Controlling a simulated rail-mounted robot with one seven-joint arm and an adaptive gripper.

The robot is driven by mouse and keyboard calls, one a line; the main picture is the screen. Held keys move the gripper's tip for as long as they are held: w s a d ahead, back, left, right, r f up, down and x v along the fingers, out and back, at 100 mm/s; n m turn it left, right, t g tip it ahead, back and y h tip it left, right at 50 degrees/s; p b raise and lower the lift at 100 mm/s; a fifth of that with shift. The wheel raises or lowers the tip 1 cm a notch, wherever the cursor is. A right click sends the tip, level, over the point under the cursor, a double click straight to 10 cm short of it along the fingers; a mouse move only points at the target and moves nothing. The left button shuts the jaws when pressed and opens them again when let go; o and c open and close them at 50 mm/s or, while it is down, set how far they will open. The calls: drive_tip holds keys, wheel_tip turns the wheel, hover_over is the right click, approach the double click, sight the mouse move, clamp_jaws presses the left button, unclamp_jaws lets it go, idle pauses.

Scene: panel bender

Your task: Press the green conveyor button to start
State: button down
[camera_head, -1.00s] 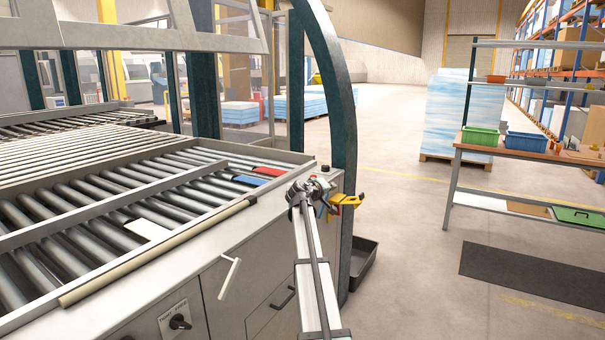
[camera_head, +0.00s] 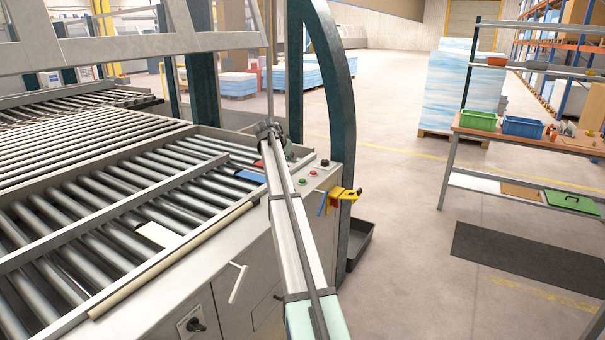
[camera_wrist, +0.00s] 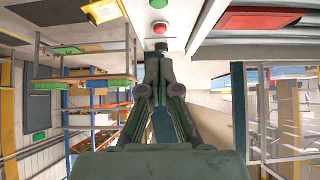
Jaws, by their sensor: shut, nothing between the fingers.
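The green button (camera_head: 303,181) sits on the top of the grey corner panel of the conveyor frame. A red button (camera_head: 313,172) and a black knob (camera_head: 324,162) stand in line behind it. My gripper (camera_head: 268,129) is above the roller bed's right end, left of the buttons in the head view; its fingertips are hard to make out there. In the wrist view my gripper (camera_wrist: 160,54) is shut and empty. The black knob (camera_wrist: 161,45), the red button (camera_wrist: 160,26) and the green button (camera_wrist: 158,3) line up beyond the fingertips, the green one at the top edge.
The roller conveyor (camera_head: 120,262) fills the left, with a blue piece (camera_head: 250,176) near its right end. A dark green upright (camera_head: 342,130) rises just behind the panel.

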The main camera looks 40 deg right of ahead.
drive_tip(key=p, duration=0.3)
hover_over(301, 181)
drive_tip(key=f, duration=0.6)
drive_tip(key=shift+a+f, duration=0.2)
drive_tip(key=shift+f, duration=0.15)
wheel_tip(301, 181, down, 2)
drive_tip(key=shift+s+d+f+p, duration=0.1)
drive_tip(key=shift+f+p, duration=0.15)
drive_tip(key=shift+p, duration=0.15)
drive_tip(key=shift+f, duration=1)
drive_tip(key=shift+f, duration=0.1)
